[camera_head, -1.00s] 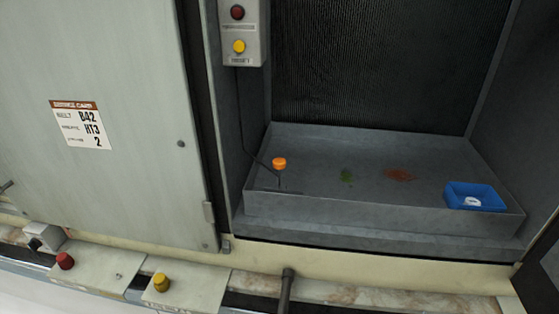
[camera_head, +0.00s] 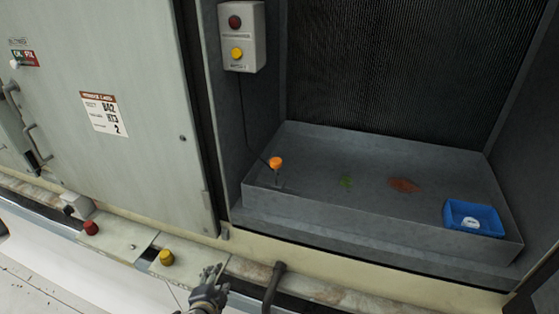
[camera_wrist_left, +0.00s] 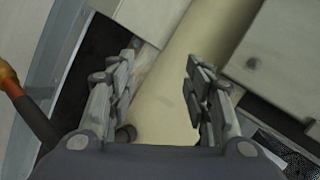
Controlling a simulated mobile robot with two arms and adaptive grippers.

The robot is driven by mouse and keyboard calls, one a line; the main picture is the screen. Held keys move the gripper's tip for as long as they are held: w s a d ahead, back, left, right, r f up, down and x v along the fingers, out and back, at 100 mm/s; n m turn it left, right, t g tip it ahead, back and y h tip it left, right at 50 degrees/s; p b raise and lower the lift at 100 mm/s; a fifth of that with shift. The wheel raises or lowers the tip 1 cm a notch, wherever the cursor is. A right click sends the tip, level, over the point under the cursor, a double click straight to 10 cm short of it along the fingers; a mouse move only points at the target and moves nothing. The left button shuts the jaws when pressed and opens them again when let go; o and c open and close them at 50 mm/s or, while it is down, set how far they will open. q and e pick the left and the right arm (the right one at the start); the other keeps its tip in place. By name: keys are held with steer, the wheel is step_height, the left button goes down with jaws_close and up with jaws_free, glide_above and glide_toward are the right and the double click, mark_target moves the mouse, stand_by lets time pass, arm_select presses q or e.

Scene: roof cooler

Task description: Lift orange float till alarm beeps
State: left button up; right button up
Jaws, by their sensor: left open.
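The orange float (camera_head: 276,162) is a small round knob on a thin stem near the left end of the grey drain tray (camera_head: 390,228). A dark cable runs from it up the wall to the grey alarm box (camera_head: 241,40), which has a dark red light above a yellow button. My left gripper (camera_head: 211,273) is at the bottom of the head view, in front of the ledge, well below and left of the float. In the left wrist view its two fingers (camera_wrist_left: 158,85) are spread with nothing between them. The right gripper is not in view.
A blue dish (camera_head: 459,208) with a white round item sits at the tray's right end. Green and rust stains mark the tray floor. A grey cabinet door (camera_head: 150,150) stands left. A dark pipe (camera_head: 273,285) rises near my gripper. Red and yellow knobs (camera_head: 167,258) line the ledge.

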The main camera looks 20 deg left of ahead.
mark_target(272, 166)
arm_select(q)
steer(key=w+d+r+m+t+h, duration=0.1)
steer(key=w+r+m+t+h, duration=0.15)
steer(key=r+m, duration=0.5)
steer(key=w+d+r+m+t+h+p, duration=0.1)
steer(key=w+r+m+t, duration=0.25)
steer(key=r, duration=0.65)
steer(key=w+d+r+m+t+h, duration=0.2)
steer(key=w+r+m, duration=0.3)
steer(key=r, duration=0.4)
steer(key=w+d+r+m+g+h, duration=0.1)
steer(key=w+d+m, duration=0.1)
steer(key=w+m, duration=0.1)
steer(key=w+d+r+m+g+h+p, duration=0.1)
steer(key=w+d+m+h, duration=0.1)
steer(key=m, duration=0.4)
steer(key=w+d+r+m+g+h, duration=0.1)
steer(key=w+d+m+h, duration=0.1)
steer(key=w+d+m, duration=0.1)
steer(key=shift+w+d+r+m+p, duration=0.1)
steer(key=shift+w+m+p, duration=0.3)
steer(key=shift+w+m, duration=0.45)
steer(key=shift+w+d, duration=0.2)
steer(key=shift+w, duration=0.25)
